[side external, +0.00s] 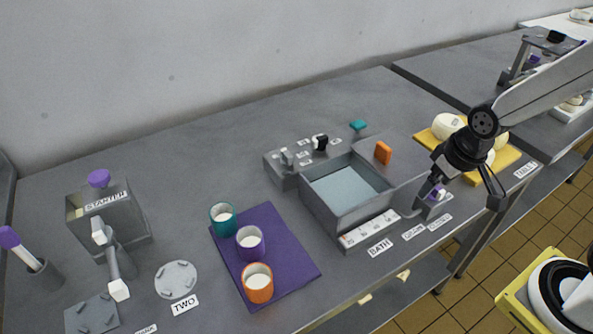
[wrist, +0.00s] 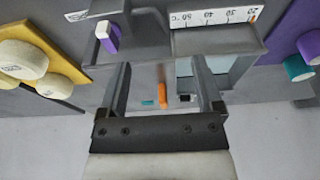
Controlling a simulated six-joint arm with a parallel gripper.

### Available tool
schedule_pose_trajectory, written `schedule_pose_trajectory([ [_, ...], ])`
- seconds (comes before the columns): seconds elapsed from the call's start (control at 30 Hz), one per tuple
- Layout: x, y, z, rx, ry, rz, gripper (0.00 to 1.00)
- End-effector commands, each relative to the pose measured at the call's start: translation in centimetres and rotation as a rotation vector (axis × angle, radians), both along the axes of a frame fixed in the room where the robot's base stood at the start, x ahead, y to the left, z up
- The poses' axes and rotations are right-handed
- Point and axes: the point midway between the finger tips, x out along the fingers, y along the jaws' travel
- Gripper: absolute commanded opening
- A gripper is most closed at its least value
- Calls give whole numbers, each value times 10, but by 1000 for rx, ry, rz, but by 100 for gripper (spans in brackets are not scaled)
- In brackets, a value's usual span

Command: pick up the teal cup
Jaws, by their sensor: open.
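The teal cup (side external: 222,217) stands upright at the back left of a purple mat (side external: 297,262), with something white inside. A purple cup (side external: 250,242) and an orange cup (side external: 257,282) stand in a row in front of it. In the wrist view the teal cup (wrist: 298,69) shows at the right edge, beside the purple cup (wrist: 309,45). My gripper (side external: 458,197) is open and empty, to the right of the grey bath, well away from the cups. Its fingers (wrist: 160,88) are spread in the wrist view.
The open grey bath (side external: 320,212) with pale liquid stands between my gripper and the mat. A grey control box (side external: 283,178) is behind it. A yellow board (side external: 512,156) with pale round lumps lies at the right. A grey starter box (side external: 130,225) stands left of the mat.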

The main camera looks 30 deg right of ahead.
Motion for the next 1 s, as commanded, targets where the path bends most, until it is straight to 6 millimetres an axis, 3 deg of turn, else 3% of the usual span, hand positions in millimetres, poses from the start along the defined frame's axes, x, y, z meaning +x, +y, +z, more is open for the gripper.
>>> schedule_pose_trajectory([
  [0.33,1,2,0,11,5,-16,84],
  [0.53,9,15,-4,75,38,-109,84],
  [0.77,27,47,-12,227,122,-323,84],
  [1.0,51,93,-19,416,235,-573,84],
])
